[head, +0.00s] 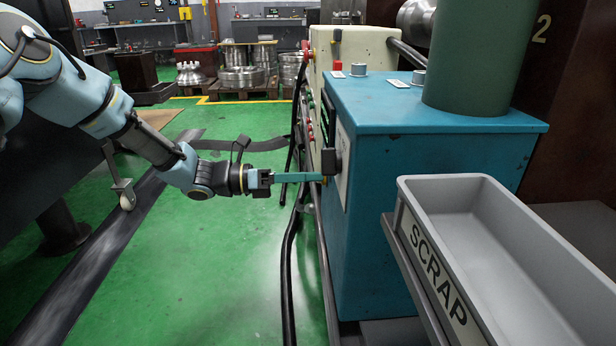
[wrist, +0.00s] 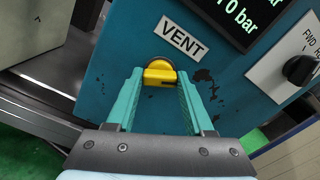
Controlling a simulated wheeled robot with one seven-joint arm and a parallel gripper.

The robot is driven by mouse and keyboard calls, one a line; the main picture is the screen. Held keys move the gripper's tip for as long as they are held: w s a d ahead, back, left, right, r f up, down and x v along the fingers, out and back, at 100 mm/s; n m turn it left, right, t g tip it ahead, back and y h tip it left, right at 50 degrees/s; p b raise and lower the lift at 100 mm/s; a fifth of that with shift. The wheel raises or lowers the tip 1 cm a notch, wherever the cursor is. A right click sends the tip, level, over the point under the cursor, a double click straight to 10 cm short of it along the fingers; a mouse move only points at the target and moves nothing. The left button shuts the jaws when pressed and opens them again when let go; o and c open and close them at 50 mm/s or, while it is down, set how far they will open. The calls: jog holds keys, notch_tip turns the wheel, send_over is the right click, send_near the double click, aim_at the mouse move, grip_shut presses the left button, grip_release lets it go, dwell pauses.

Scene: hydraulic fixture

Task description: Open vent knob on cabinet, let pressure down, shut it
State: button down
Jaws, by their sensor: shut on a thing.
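The vent knob (wrist: 160,71) is yellow and sits on the cabinet's blue face, just below the white VENT label (wrist: 182,39) in the wrist view. My gripper (wrist: 159,77) has its two teal fingers on either side of the knob and is shut on it. The blue cabinet (head: 425,122) stands right of centre in the head view. There my gripper (head: 305,178) reaches its left face from the left. Only a small yellow bit of the knob shows at the fingertips. A dark display (wrist: 236,16) above right of the knob shows pressure in bar, partly cut off; its lower line ends in "0 bar".
A black selector knob (wrist: 299,69) on a white plate is right of the vent knob. A grey SCRAP bin (head: 480,275) stands in front of the cabinet at the right. A cream cabinet (head: 355,50) stands behind. Black hoses (head: 288,255) run down left of the cabinet; green floor is open beyond.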

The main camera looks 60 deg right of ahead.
jog(key=shift+r, duration=0.1)
jog(key=shift+a+m+p, duration=0.1)
jog(key=shift+m+p, duration=2.6)
jog(key=shift+m, duration=5.9)
jog(key=shift+c, duration=1.4)
grip_release()
